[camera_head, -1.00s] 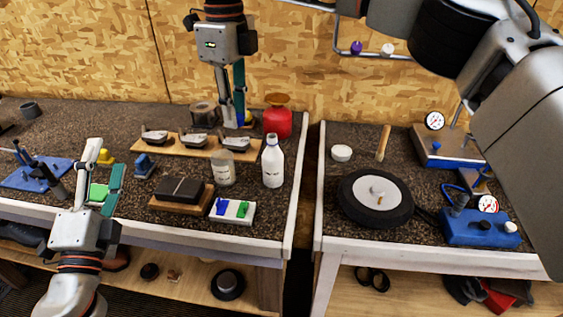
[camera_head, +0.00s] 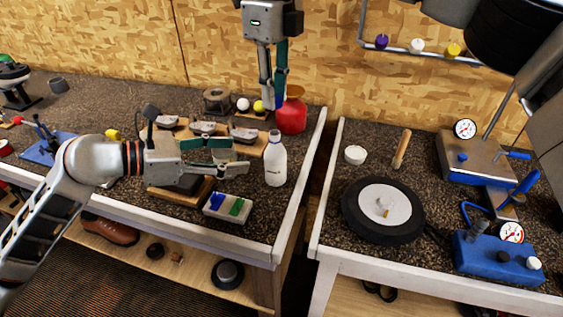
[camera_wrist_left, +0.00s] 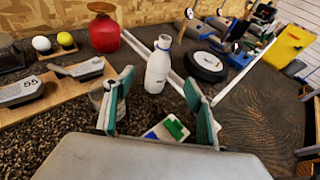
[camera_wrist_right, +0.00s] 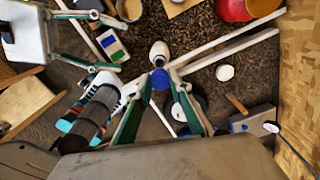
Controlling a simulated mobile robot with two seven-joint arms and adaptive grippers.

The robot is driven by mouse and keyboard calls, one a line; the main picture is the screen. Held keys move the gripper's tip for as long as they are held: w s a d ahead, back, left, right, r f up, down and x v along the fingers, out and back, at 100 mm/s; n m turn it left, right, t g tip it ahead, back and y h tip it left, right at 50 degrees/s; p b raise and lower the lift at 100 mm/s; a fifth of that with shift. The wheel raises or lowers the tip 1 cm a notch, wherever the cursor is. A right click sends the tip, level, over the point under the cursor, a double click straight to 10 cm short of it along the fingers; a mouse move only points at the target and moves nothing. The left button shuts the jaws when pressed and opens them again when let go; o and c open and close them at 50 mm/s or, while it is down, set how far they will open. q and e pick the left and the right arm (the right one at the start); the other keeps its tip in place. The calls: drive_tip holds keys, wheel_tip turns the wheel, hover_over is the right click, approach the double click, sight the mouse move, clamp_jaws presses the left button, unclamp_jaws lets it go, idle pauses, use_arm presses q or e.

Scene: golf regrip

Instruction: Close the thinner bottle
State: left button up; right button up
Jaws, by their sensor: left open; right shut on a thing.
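The thinner bottle is white (camera_head: 275,163) and stands upright and uncapped near the right end of the left bench. My left gripper (camera_head: 238,156) is open, just left of it and pointing at it; the bottle also shows beyond the parted fingers in the left wrist view (camera_wrist_left: 158,68). My right gripper (camera_head: 273,103) points down, shut on a blue cap (camera_wrist_right: 160,78), above and behind the bottle. In the right wrist view the white bottle (camera_wrist_right: 159,50) appears past the cap. The wider clear bottle is mostly hidden behind my left gripper.
A red container (camera_head: 292,117) stands behind the bottle. A white tray with blue and green pieces (camera_head: 227,207) lies in front. A wooden board with golf club heads (camera_head: 208,128) is behind my left gripper. A gap separates the right bench with a wheel (camera_head: 383,209).

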use_arm(q)
drive_tip(key=shift+a, duration=0.1)
use_arm(e)
drive_tip(key=shift+a, duration=0.1)
use_arm(q)
drive_tip(key=x, duration=1.2)
drive_tip(key=shift+f, duration=0.1)
clamp_jaws()
use_arm(e)
hover_over(274, 132)
drive_tip(key=shift+s+f, duration=0.1)
drive_tip(key=shift+f, duration=2.4)
drive_tip(key=shift+f, duration=0.1)
drive_tip(key=shift+f, duration=0.75)
drive_tip(key=shift+f, duration=0.6)
